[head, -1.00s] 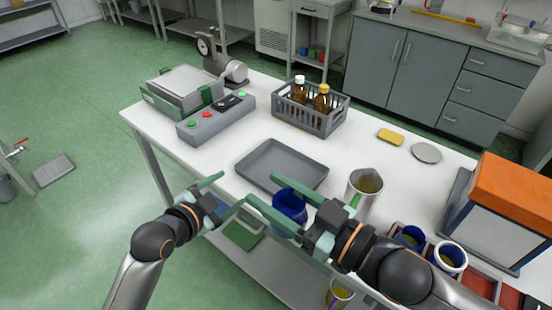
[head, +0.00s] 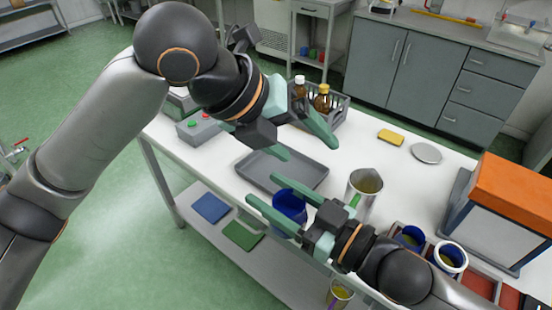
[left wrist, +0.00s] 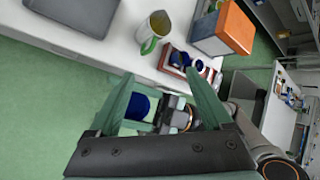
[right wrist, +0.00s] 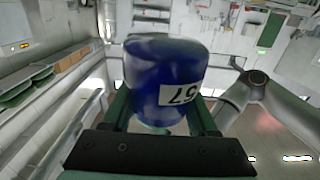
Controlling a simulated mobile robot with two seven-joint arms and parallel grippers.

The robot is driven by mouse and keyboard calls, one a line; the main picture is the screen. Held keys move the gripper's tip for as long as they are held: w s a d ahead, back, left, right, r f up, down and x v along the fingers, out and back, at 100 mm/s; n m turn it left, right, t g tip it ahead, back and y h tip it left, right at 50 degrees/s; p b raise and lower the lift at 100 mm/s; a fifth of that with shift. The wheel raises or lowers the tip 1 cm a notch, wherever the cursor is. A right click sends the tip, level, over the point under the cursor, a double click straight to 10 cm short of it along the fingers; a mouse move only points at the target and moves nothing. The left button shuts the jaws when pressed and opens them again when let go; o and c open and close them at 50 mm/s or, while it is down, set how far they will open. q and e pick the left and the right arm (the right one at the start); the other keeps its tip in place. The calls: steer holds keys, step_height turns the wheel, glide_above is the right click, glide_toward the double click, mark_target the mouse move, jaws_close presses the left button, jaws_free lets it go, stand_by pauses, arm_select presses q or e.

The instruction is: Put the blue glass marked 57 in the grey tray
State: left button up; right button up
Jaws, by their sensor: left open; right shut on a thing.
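The blue glass (head: 290,206) is held by my right gripper (head: 260,196) near the table's front edge, just in front of the grey tray. In the right wrist view the glass (right wrist: 160,70) fills the space between the fingers, and its white label reads 57. The grey tray (head: 262,172) lies flat and empty on the white table; part of it shows in the left wrist view (left wrist: 75,12). My left gripper (head: 305,145) is open and empty, above the tray's far right side. In the left wrist view, the blue glass (left wrist: 140,105) shows beyond the left finger.
A metal jug (head: 368,183) stands right of the tray. Two blue glasses stand in a red rack (head: 480,285) beside the orange-topped box (head: 515,195). A grey crate (head: 342,108) with brown bottles stands behind. A yellow sponge (head: 390,137) lies at the back right.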

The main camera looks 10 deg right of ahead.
arm_select(q)
steer(key=s+a+r+m+y, duration=0.2)
steer(key=s+a+m+y, duration=0.2)
steer(key=s+m, duration=0.15)
steer(key=m, duration=0.1)
glide_toward(291, 205)
steer(key=shift+y, duration=0.4)
steer(key=f, duration=0.2)
steer(key=d+f, duration=0.2)
steer(key=f, duration=0.1)
steer(key=shift+s+d+f, duration=0.1)
steer(key=shift+s+f, duration=0.15)
steer(key=shift+f, duration=0.1)
steer(key=c, duration=0.9)
steer(key=shift+c, duration=0.5)
arm_select(e)
steer(key=o, duration=0.9)
arm_select(q)
steer(key=c, duration=0.3)
arm_select(e)
steer(key=o, duration=0.3)
arm_select(q)
jaws_close()
arm_select(e)
steer(key=shift+o, duration=1.3)
